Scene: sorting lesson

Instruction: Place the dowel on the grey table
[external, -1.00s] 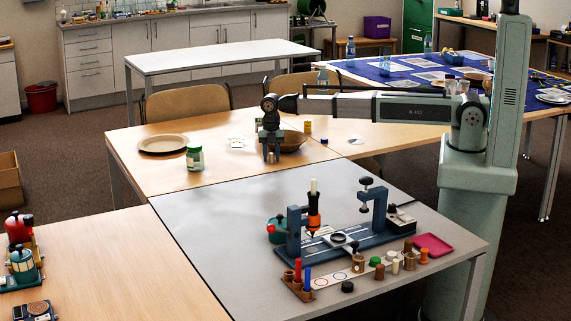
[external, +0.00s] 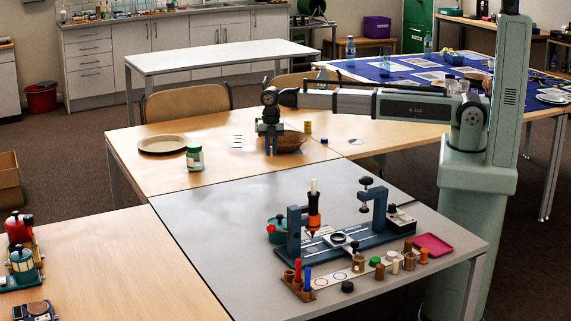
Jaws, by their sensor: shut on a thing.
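My gripper (external: 271,150) is over the wooden table, in front of the left side of a brown bowl. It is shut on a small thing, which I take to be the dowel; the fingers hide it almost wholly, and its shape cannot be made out. The grey table (external: 205,230) stands nearer the camera, joined to the wooden table's near edge. Its left and far parts are bare. My gripper is beyond its far edge, not above it.
The brown bowl (external: 291,142), a green-white jar (external: 195,158), a plate (external: 162,144) and a small yellow container (external: 308,127) stand on the wooden table. A blue fixture (external: 345,240), a pink tray (external: 433,244) and several small pegs crowd the grey table's right and front.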

